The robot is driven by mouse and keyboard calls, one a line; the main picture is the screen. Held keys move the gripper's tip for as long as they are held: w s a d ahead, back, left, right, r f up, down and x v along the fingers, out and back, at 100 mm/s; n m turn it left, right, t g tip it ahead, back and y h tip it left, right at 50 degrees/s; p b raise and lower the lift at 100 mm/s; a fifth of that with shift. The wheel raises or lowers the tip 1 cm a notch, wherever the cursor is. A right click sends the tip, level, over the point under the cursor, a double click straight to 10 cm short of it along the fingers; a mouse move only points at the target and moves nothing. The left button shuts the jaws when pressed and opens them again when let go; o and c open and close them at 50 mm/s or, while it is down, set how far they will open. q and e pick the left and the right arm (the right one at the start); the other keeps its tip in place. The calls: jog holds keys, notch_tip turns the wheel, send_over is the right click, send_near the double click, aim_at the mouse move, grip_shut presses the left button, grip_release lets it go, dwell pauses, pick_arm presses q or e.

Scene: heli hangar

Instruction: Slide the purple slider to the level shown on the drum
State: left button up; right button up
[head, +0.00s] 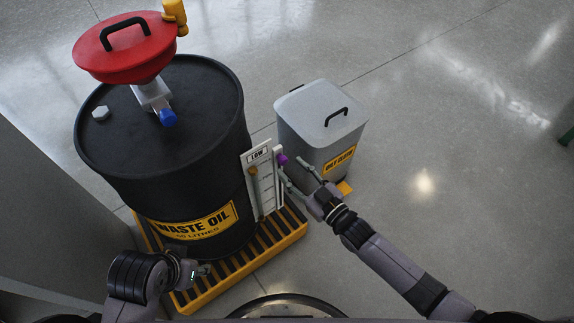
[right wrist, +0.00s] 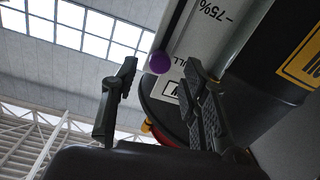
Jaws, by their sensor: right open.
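The purple slider (head: 282,159) is a round knob near the top of a pale upright strip beside the black drum (head: 215,110). A white plate (head: 259,154) on the strip's panel reads LOW. In the right wrist view the purple knob (right wrist: 159,62) shows between the fingertips, near upside-down "-75%" and partly hidden "LL" lettering. My right gripper (head: 296,174) is open beside the knob, with its fingers apart; I cannot tell whether they touch it. My left gripper (head: 192,271) is low in front of the drum, and its fingers are too unclear to read.
An orange-yellow piece (head: 253,171) is on the panel. A grey lidded bin (head: 300,125) stands close behind the strip. The drum carries a red funnel (head: 120,55) and stands on a yellow slatted pallet (head: 285,238). Open floor (head: 460,130) lies to the right.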

aim_at(285, 163)
jog(key=shift+x, duration=1.65)
grip_shut()
